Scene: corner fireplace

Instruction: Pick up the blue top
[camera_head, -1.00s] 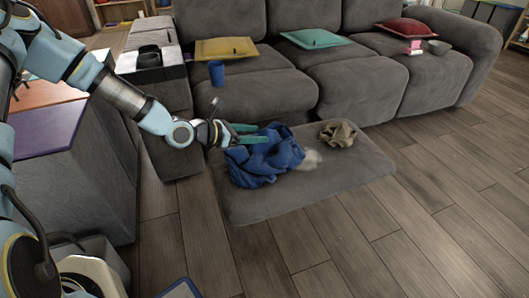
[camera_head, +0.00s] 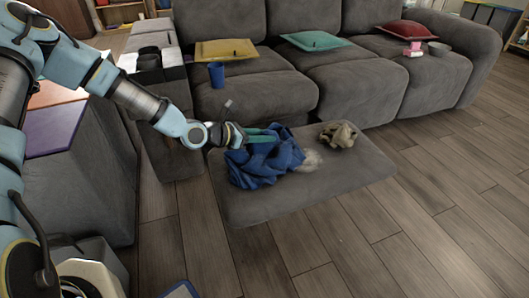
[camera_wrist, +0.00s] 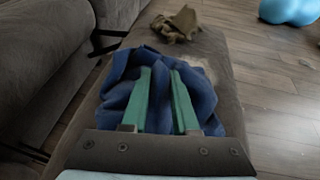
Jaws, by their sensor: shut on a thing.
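The blue top (camera_head: 265,165) lies crumpled on the left part of the grey footrest (camera_head: 310,195). My gripper (camera_head: 272,137) reaches in from the left, low over the top. In the wrist view, the two green fingers of my gripper (camera_wrist: 163,88) lie against the blue top (camera_wrist: 120,80), with folds of blue cloth between and around them. They are shut on the cloth. The top still rests on the footrest.
A beige crumpled cloth (camera_head: 340,134) and a pale fuzzy patch (camera_head: 308,160) lie right of the top. The grey sofa (camera_head: 350,80) stands behind, with cushions and a blue cup (camera_head: 216,75). Wooden floor (camera_head: 420,220) is clear at the right.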

